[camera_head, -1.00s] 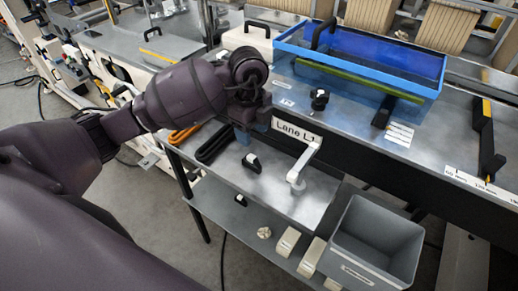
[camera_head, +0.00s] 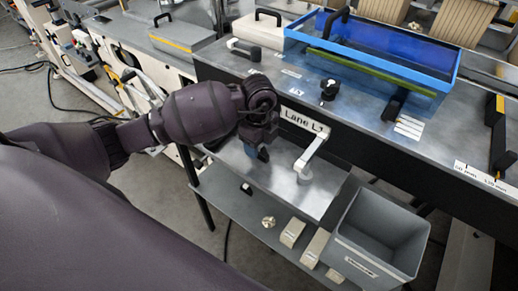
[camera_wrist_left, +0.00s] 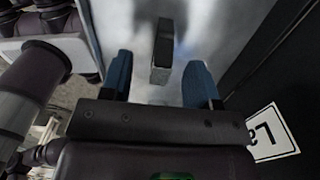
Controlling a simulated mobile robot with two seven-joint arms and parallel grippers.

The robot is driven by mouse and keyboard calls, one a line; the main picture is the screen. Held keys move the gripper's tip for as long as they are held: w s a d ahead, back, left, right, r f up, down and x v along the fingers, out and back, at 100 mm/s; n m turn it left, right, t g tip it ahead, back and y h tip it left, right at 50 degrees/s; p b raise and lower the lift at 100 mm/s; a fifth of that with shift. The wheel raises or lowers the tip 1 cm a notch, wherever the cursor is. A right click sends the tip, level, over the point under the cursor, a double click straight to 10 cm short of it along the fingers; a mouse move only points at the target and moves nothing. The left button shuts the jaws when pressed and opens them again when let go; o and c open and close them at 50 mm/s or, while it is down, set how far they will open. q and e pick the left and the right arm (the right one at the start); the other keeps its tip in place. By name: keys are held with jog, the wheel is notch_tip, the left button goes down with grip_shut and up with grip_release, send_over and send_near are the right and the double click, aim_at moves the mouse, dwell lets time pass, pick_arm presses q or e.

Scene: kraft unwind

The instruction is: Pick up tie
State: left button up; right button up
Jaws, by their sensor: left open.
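My left gripper (camera_head: 258,152) is over the metal shelf beside the "Lane L1" sign. In the left wrist view the left gripper (camera_wrist_left: 160,84) points down with its two blue fingers wide apart. A small dark block with a grey end (camera_wrist_left: 162,52) shows between and beyond the fingers, apart from both. I cannot tell if this block is the tie. In the head view my gripper and arm cover the spot beneath, and no tie can be made out for sure. My right gripper is not in view.
The "Lane L1" sign (camera_head: 303,121) and a light-grey bracket (camera_head: 309,158) stand close right of the gripper. A grey bin (camera_head: 345,232) is lower right. A blue tray (camera_head: 447,88) sits on the bench behind. The lower shelf holds small pale boxes (camera_head: 292,232).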

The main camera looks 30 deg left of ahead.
pick_arm(q)
jog(key=shift+f, duration=0.65)
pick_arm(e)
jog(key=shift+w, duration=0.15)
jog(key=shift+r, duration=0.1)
pick_arm(q)
jog(key=c, duration=0.8)
jog(key=shift+r, duration=0.1)
jog(key=shift+c, duration=0.5)
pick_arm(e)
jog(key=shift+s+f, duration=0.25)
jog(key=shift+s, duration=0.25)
